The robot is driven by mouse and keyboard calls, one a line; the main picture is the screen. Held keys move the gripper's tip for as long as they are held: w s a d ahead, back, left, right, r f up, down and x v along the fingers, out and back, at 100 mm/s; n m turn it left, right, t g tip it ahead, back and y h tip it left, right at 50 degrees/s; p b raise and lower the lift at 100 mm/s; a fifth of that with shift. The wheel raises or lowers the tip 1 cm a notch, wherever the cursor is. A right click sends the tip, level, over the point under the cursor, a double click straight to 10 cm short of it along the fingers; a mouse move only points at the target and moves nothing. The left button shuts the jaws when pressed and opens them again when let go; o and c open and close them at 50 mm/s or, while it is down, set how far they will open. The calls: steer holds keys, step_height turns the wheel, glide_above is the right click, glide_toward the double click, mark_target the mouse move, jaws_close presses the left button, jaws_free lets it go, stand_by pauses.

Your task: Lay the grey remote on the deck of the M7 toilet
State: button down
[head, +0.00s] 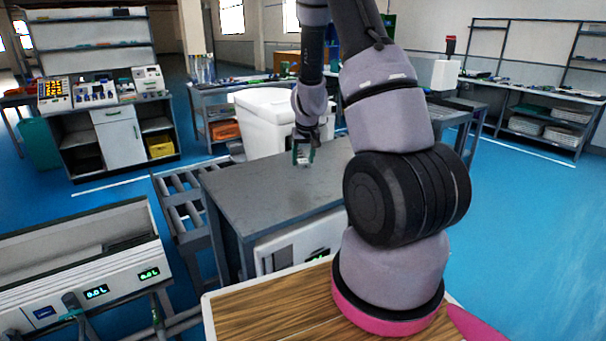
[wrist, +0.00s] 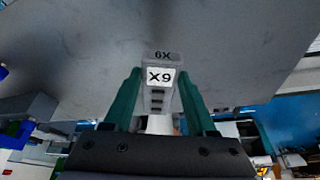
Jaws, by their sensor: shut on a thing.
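My gripper (head: 303,148) is above the far part of the grey bench top, in front of the white toilet (head: 270,112). In the wrist view, its two green fingers (wrist: 158,78) are shut on the sides of a grey remote (wrist: 157,98). In the head view the remote shows only as a small pale shape. The toilet stands behind the bench; my arm hides its right part. I cannot read an M7 mark on it.
The grey bench (head: 255,200) has a mostly clear top. A roller conveyor (head: 183,200) runs along its left side. A white panel with a green display (head: 290,247) is on the bench's near side. A test trough (head: 90,262) stands at the lower left.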

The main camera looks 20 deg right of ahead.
steer(key=shift+w+d+r, duration=0.1)
steer(key=shift+w+d, duration=0.2)
steer(key=shift+d, duration=0.3)
steer(key=shift+w+d, duration=0.3)
steer(key=shift+d, duration=0.25)
glide_above(307, 185)
steer(key=s, duration=0.2)
steer(key=f, duration=0.4)
steer(key=shift+w+f, duration=0.2)
steer(key=shift+w, duration=0.05)
steer(key=shift+a+f, duration=0.15)
steer(key=shift+f, duration=2.2)
steer(key=c, duration=0.6)
jaws_free()
steer(key=shift+f, duration=0.1)
steer(key=o, duration=0.4)
